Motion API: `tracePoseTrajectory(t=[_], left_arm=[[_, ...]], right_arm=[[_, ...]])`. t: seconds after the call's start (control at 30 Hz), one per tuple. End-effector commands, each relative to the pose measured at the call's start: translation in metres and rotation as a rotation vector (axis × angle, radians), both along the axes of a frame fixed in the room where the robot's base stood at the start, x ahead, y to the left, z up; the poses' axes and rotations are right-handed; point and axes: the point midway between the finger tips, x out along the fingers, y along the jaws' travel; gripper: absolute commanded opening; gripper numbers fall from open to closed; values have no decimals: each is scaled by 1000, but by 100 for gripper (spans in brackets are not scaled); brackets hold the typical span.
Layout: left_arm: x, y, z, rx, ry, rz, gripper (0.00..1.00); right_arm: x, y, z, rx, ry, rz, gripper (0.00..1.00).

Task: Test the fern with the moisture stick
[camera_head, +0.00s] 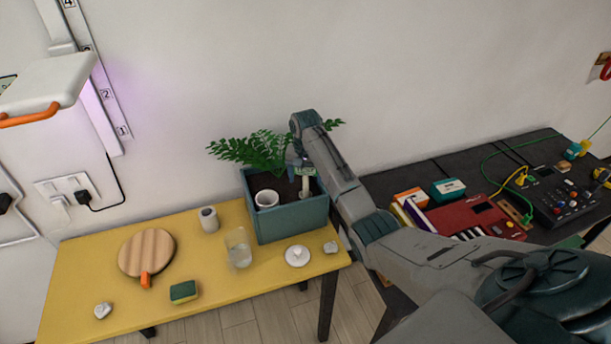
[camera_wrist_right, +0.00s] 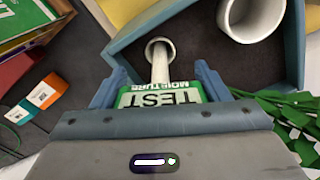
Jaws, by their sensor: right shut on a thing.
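The fern (camera_head: 262,150) grows in a blue-grey planter box (camera_head: 290,222) with dark soil, at the right end of the yellow table. My right gripper (camera_head: 303,172) is over the planter's right part. It is shut on the moisture stick, whose green label reads "MOISTURE TEST" in the right wrist view (camera_wrist_right: 160,97). The stick's white shaft (camera_head: 305,187) points down to the soil, where a pale ring surrounds its lower end. I cannot tell how deep the tip is. Fern leaves (camera_wrist_right: 285,115) are beside the gripper. My left gripper is not in view.
A white pot (camera_head: 266,199) stands in the planter, left of the stick. A glass (camera_head: 238,248), a white lid (camera_head: 297,256), a sponge (camera_head: 183,292) and a round board (camera_head: 146,252) are on the yellow table (camera_head: 215,273). A dark table with a red keyboard (camera_head: 466,219) is right.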

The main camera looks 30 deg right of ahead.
Motion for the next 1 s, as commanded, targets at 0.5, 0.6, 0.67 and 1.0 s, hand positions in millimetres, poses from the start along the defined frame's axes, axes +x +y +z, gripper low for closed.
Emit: tracePoseTrajectory(t=[0.5, 0.6, 0.67, 1.0], left_arm=[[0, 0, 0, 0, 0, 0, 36], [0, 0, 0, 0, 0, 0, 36], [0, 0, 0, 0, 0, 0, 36], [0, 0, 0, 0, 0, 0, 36]], right_arm=[[0, 0, 0, 0, 0, 0, 94], [0, 0, 0, 0, 0, 0, 94], [0, 0, 0, 0, 0, 0, 94], [0, 0, 0, 0, 0, 0, 94]])
